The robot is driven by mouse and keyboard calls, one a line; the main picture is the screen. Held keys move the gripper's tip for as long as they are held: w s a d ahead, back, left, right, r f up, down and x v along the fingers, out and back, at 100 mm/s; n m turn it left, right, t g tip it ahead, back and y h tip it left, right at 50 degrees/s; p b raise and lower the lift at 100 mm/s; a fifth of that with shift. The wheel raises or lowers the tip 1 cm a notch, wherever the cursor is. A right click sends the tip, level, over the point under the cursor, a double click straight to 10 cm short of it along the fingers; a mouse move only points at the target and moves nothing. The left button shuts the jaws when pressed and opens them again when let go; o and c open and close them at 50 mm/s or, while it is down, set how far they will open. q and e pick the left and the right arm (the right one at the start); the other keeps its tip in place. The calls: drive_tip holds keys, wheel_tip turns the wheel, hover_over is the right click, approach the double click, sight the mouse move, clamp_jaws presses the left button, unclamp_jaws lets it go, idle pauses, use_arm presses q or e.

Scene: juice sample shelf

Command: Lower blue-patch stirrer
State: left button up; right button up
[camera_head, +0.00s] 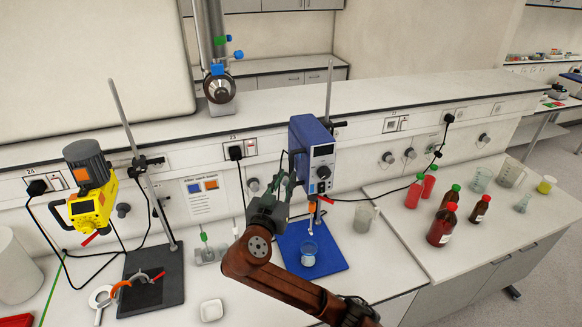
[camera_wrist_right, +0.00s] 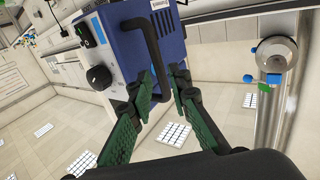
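The blue stirrer (camera_head: 312,150) is clamped on an upright rod (camera_head: 329,95) above a blue base plate (camera_head: 335,259). A clear beaker (camera_head: 308,258) with bluish contents stands on the plate under its shaft. My right gripper (camera_head: 284,182) is at the left side of the stirrer. In the right wrist view the green fingers (camera_wrist_right: 163,82) are apart, close to the black handle (camera_wrist_right: 158,45) on the blue housing (camera_wrist_right: 205,55). Whether they touch the handle I cannot tell. My left gripper is not in view.
A yellow stirrer (camera_head: 90,195) with an orange patch stands at the left on a dark base (camera_head: 168,282). A wall notice (camera_head: 205,192) bears orange and blue patches. A jug (camera_head: 364,218) stands right of the plate; red bottles (camera_head: 441,225) are farther right. A white dish (camera_head: 211,310) lies in front.

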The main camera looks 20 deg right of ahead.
sight(291, 170)
drive_tip(key=p+x, duration=0.1)
drive_tip(key=x, duration=0.3)
drive_tip(key=shift+w+d+r, duration=0.1)
drive_tip(key=shift+d, duration=0.05)
drive_tip(key=shift+w+d+p, duration=0.3)
drive_tip(key=shift+w, duration=0.3)
drive_tip(key=shift+c, duration=0.2)
clamp_jaws()
